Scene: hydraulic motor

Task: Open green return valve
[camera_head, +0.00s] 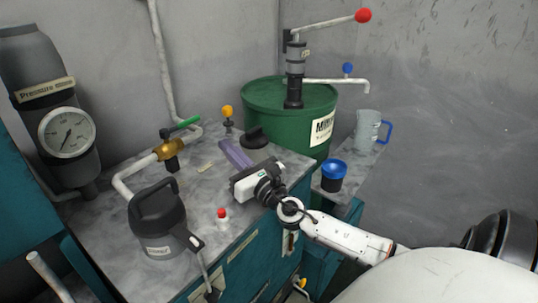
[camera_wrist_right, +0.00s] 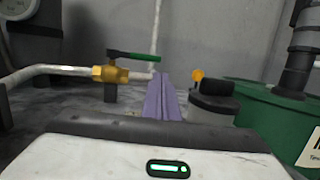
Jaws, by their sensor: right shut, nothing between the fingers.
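The return valve has a brass body (camera_head: 169,150) on a pale pipe at the back of the grey worktop. Its green lever (camera_head: 183,127) sits on top and points right, roughly along the pipe. In the right wrist view the lever (camera_wrist_right: 133,56) lies above the brass body (camera_wrist_right: 109,74), left of my fingers. My right gripper (camera_head: 228,147) reaches over the worktop from the right. Its purple fingers are shut and empty, to the right of the valve and apart from it. The fingers also show in the right wrist view (camera_wrist_right: 161,90). My left gripper is not in view.
A dark pump-like can (camera_head: 158,220) and a small red-capped bottle (camera_head: 222,219) stand on the worktop. A yellow knob (camera_head: 227,111) and black cap (camera_head: 254,137) are near my fingers. A green drum (camera_head: 262,100) stands behind; a blue-topped cup (camera_head: 333,176) stands right.

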